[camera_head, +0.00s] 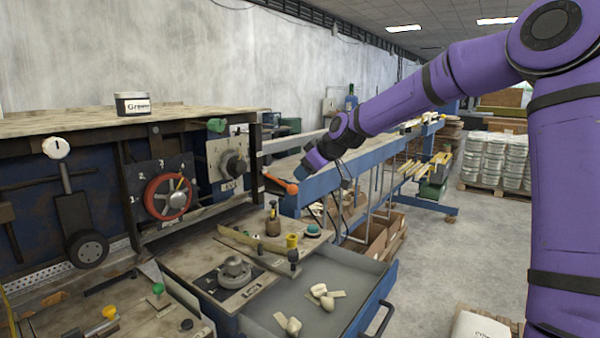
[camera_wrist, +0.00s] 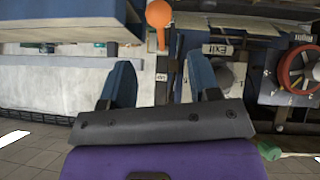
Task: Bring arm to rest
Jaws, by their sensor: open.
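My purple arm (camera_head: 400,100) reaches in from the right in the head view. My gripper (camera_head: 303,173) is at its far end, low and close to the orange-knobbed lever (camera_head: 291,188) on the machine. In the wrist view my gripper (camera_wrist: 161,75) has its two blue fingers spread apart with nothing between them. The orange knob (camera_wrist: 158,14) shows beyond the fingertips there, apart from them. In the head view the fingers are small and partly hidden by the wrist.
The machine carries a red handwheel (camera_head: 168,196) and a labelled dial (camera_head: 233,165). Below it, an open drawer (camera_head: 350,285) holds several pale pieces. A blue-framed bench (camera_head: 350,172) runs behind my arm. Open floor (camera_head: 450,250) lies right of the drawer.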

